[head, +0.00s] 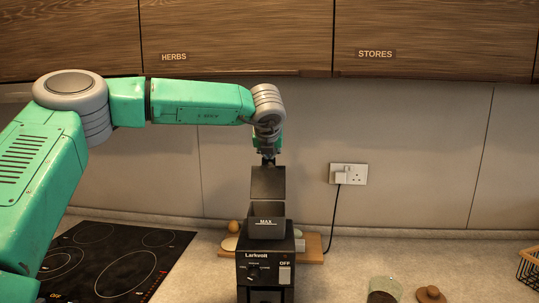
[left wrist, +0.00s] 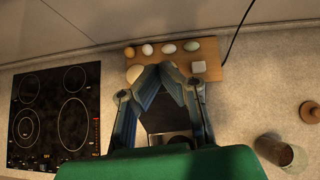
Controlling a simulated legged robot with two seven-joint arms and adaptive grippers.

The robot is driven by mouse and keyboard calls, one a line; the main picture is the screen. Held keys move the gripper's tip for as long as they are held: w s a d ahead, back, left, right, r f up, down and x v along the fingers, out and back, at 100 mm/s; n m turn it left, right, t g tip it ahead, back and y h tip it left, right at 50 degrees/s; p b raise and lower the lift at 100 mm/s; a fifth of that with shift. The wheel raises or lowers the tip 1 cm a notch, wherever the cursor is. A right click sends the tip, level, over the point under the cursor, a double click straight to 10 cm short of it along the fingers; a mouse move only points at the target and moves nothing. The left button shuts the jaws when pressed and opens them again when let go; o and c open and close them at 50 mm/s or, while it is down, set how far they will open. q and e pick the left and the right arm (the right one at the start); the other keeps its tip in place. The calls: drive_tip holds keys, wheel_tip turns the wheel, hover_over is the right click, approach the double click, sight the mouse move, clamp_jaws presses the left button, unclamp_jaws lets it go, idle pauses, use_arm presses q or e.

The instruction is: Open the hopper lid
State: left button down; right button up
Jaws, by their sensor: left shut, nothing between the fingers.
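The black Larkvolt machine (head: 264,268) stands on the counter in the head view, with a dark hopper marked MAX (head: 267,218) on top. The hopper lid (head: 268,183) is a dark flat panel that stands raised above the hopper, swung up from its opening. My left gripper (head: 268,159) points down just above the lid's top edge; its fingertips are largely hidden there, and I cannot tell whether they touch the lid. In the left wrist view the left gripper (left wrist: 160,69) is shut and empty, with dark machine parts below its tips. My right gripper is out of view.
A wooden board (left wrist: 206,58) with eggs and a small pale block lies behind the machine. A black hob (head: 115,262) is at left. A jar (head: 384,290) and a wooden lid (head: 430,294) are at right. A plugged socket (head: 348,174) is on the wall.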

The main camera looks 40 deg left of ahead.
use_arm(q)
drive_tip(key=shift+w+r+p, duration=0.1)
drive_tip(key=shift+r+p, duration=0.45)
drive_tip(key=shift+r, duration=0.35)
drive_tip(key=s+d+r, duration=0.2)
drive_tip(key=s+d, duration=0.7)
drive_tip(key=s, duration=0.3)
drive_tip(key=shift+s+r, duration=0.35)
drive_tip(key=shift+f, duration=0.1)
